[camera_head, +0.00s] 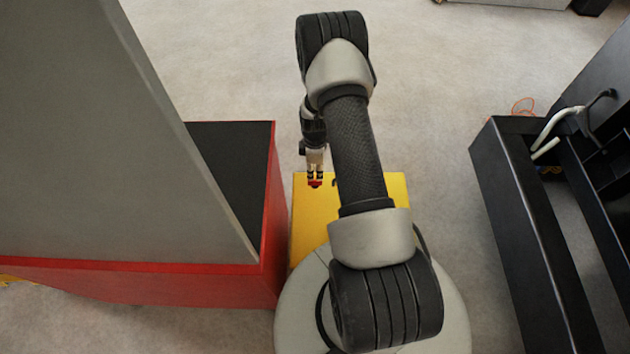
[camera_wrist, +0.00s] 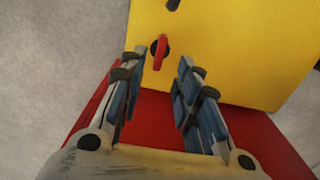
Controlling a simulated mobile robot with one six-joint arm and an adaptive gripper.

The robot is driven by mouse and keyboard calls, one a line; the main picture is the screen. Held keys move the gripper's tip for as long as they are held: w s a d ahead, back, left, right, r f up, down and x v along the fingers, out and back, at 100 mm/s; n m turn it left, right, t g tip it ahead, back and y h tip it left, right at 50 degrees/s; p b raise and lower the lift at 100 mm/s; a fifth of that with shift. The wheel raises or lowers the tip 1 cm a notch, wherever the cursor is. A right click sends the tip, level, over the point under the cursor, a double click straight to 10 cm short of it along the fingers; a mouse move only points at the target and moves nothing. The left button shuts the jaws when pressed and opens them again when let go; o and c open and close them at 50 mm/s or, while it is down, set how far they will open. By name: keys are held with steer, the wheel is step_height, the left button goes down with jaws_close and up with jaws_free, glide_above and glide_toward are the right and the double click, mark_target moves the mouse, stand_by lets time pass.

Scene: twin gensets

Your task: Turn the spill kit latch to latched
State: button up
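The spill kit is a yellow box (camera_head: 309,222), partly hidden behind my arm in the head view. Its yellow face also fills the upper right of the wrist view (camera_wrist: 240,60). The latch is a small red handle on a dark pivot (camera_wrist: 161,48), near the box's edge. In the head view the red latch (camera_head: 315,183) shows just at my gripper's tip. My gripper (camera_wrist: 163,62) is open, with its blue-padded fingers apart and nothing between them. In the wrist view the latch lies just past and between the fingertips; I cannot tell whether they touch it.
A red-edged base (camera_head: 180,285) carrying a large grey panel (camera_head: 110,140) stands close on the left. A black frame (camera_head: 520,220) with hoses stands at the right. A dark fitting (camera_wrist: 200,4) sits on the yellow box. Pale floor (camera_head: 440,90) is clear beyond.

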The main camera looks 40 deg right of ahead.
mark_target(315, 181)
step_height(315, 181, down, 7)
steer(key=shift+r+b, duration=0.1)
steer(key=shift+b, duration=0.6)
steer(key=shift+c, duration=0.6)
jaws_close()
